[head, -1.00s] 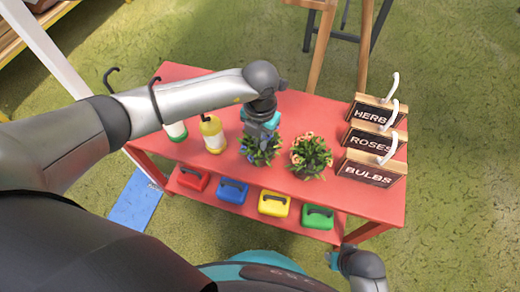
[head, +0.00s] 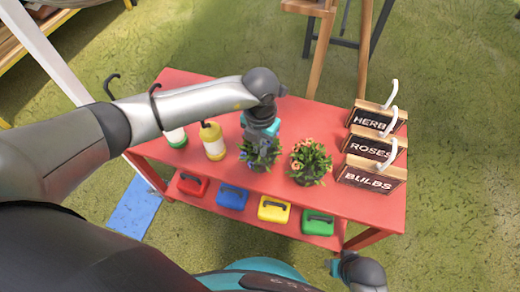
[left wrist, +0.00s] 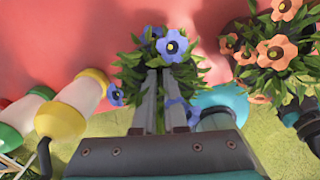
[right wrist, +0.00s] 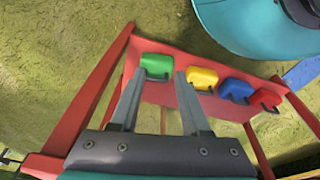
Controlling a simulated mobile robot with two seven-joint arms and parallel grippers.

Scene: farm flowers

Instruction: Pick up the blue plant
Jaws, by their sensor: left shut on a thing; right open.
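The blue plant (head: 259,158), a small pot of green leaves with blue flowers, stands on the red table between the yellow bottle and the orange plant. My left gripper (head: 262,144) comes down over it from above. In the left wrist view the blue plant (left wrist: 172,45) surrounds the fingertips (left wrist: 165,72), which are shut on it among leaves and flowers. Its pot is mostly hidden. My right gripper (right wrist: 160,85) is open and empty, low in front of the table's right end; the head view shows only part of it.
The orange plant (head: 309,161) stands close to the right of the blue one. A yellow bottle (head: 212,141) and a green-based bottle (head: 174,136) stand to the left. Signs (head: 370,174) line the table's right end. Several coloured boxes (head: 273,210) sit on the lower shelf.

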